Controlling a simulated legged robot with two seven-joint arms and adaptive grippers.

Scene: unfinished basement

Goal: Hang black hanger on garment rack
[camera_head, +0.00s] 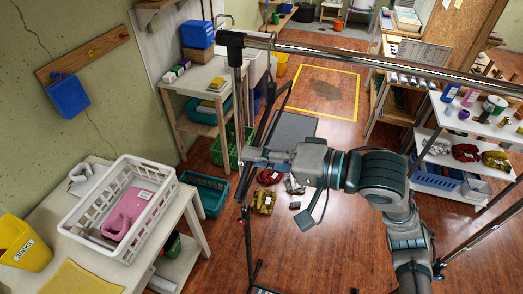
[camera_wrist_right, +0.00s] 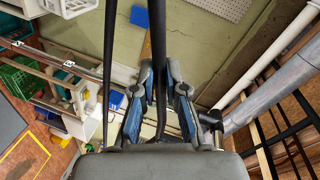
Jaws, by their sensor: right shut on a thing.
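The black hanger (camera_head: 274,108) shows in the head view as thin dark bars slanting beside the rack's left post. My right gripper (camera_head: 254,155) is at its lower part, below the rack's top bar. In the right wrist view, the fingers of my right gripper (camera_wrist_right: 158,80) are closed around a dark bar of the hanger (camera_wrist_right: 157,30). The garment rack (camera_head: 330,53) has a metal top bar running from the upper left to the right edge. The hanger's visible upper end is below this bar. I cannot make out its hook. My left gripper is not in view.
A white basket (camera_head: 72,222) holding pink items stands on a table at the lower left, near a yellow bin (camera_head: 20,245). Shelves with bottles (camera_head: 465,130) stand at the right. Green crates (camera_head: 232,145) and small items lie behind the gripper. The central floor is partly clear.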

